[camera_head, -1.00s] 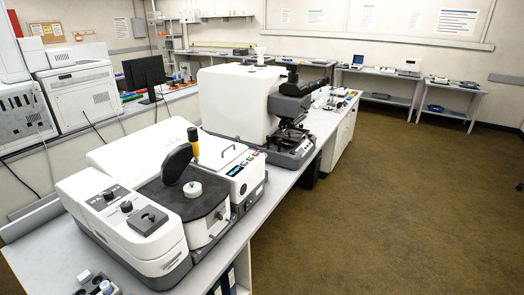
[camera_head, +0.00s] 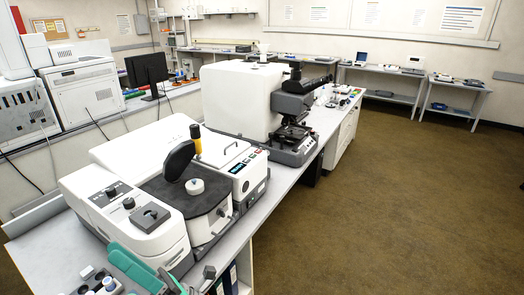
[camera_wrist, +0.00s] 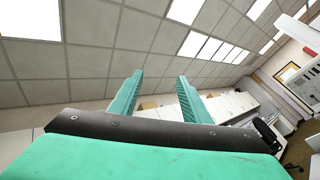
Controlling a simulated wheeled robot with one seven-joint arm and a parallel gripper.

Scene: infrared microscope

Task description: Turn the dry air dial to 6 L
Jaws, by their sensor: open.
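The white microscope instrument (camera_head: 150,232) stands on the bench at the left in the head view. Its sloped top panel carries small black knobs, one at the back (camera_head: 110,192) and one nearer the front (camera_head: 128,203). A pale round knob (camera_head: 195,186) sits on its dark round stage. No label is readable, so I cannot tell which is the dry air dial. My teal gripper (camera_wrist: 160,90) is open and empty in the wrist view, with its two fingers apart. Part of it shows at the bottom of the head view, by the instrument's front edge, apparently touching nothing.
A larger white microscope (camera_head: 238,100) stands farther along the bench. Small vials and a holder (camera_head: 100,285) lie at the bottom left. A black monitor (camera_head: 147,72) is behind. The brown floor (camera_head: 390,210) at the right is clear.

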